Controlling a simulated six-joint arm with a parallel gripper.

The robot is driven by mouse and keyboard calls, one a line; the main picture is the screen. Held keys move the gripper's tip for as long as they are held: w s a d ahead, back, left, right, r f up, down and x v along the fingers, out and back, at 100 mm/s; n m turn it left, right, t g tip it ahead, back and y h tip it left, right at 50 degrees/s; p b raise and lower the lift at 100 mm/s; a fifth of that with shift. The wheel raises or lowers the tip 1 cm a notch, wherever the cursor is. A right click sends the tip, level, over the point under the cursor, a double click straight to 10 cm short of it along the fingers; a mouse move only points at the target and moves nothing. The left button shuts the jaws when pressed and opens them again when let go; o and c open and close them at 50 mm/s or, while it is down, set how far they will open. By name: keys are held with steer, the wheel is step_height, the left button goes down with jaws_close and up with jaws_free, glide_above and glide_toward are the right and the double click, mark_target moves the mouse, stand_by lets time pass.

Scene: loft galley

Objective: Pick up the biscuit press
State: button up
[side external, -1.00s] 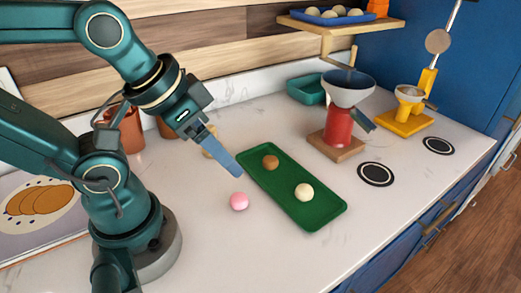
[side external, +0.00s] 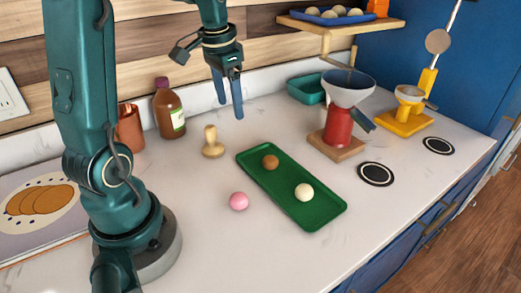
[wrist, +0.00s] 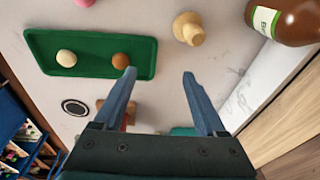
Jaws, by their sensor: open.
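The biscuit press, a pale wooden stamp with a knobbed handle and round base (side external: 213,150), stands upright on the white counter, left of the green tray. It also shows at the top of the wrist view (wrist: 189,29), beyond my fingertips. My gripper (side external: 230,110) is open and empty, pointing down above the back of the counter. In the wrist view its two blue fingers (wrist: 159,73) are spread well apart, with nothing between them. The press is apart from both fingers and fully visible.
A green tray (side external: 325,217) holds a brown ball and a cream ball. A pink ball (side external: 239,201) lies in front. A brown bottle (side external: 169,108) and copper cup (side external: 129,130) stand behind-left. A red grinder (side external: 338,127) stands right. Counter around the press is clear.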

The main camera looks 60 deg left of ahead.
mark_target(209, 127)
steer(key=s+a+f, duration=0.1)
steer(key=a+f, duration=0.1)
steer(key=a+f+n+g, duration=0.1)
steer(key=a, duration=0.1)
steer(key=s+a+f+n+h, duration=0.1)
steer(key=a+f, duration=0.1)
steer(key=shift+s+a+f+g, duration=0.15)
steer(key=shift+s+f+g, duration=0.15)
steer(key=shift+f, duration=0.05)
steer(key=shift+s+a+f, duration=0.1)
steer(key=shift+f, duration=2.45)
jaws_close()
